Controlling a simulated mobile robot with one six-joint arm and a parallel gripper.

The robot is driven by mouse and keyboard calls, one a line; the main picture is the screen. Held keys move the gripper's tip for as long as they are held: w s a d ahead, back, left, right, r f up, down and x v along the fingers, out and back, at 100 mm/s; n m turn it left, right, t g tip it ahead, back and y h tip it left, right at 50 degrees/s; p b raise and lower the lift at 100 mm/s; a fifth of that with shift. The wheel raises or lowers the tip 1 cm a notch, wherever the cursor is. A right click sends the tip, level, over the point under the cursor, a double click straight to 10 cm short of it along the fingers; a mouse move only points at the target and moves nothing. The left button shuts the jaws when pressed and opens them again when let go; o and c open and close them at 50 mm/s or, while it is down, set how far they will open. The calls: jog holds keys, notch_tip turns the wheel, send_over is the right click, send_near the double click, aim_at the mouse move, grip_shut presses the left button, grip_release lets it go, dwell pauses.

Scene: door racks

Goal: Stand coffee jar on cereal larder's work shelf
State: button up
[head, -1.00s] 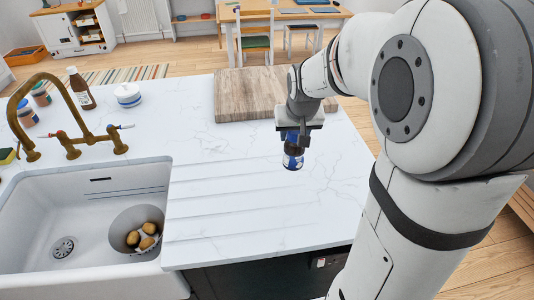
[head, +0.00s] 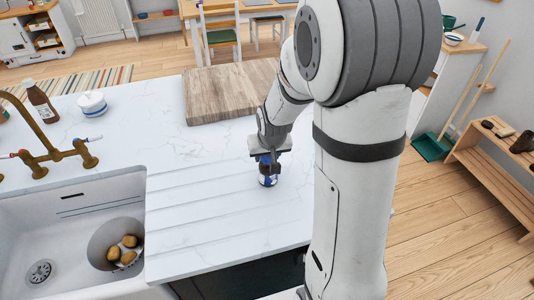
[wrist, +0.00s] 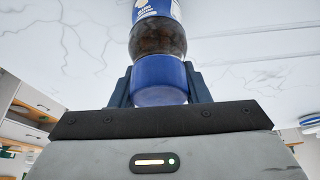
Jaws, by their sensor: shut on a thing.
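The coffee jar (head: 267,180) has a blue lid, dark contents and a blue and white label. It also shows in the wrist view (wrist: 158,40), with its blue lid between the fingers. My gripper (head: 268,160) points down and is shut on the lid from above. The jar hangs upright over the white marbled worktop, right of the sink; I cannot tell whether its base touches the worktop. No larder or work shelf can be made out for certain in the head view.
A wooden board (head: 232,92) lies behind the gripper. The sink (head: 85,225) with a bowl of potatoes is at left, with a brass tap (head: 55,145), a brown bottle (head: 40,103) and a white pot (head: 92,104). A wooden rack (head: 497,165) and a green dustpan (head: 432,147) stand at right beyond open floor.

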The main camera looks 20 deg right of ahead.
jog(key=o, duration=0.7)
jog(key=shift+f, duration=0.1)
jog(key=o, duration=0.5)
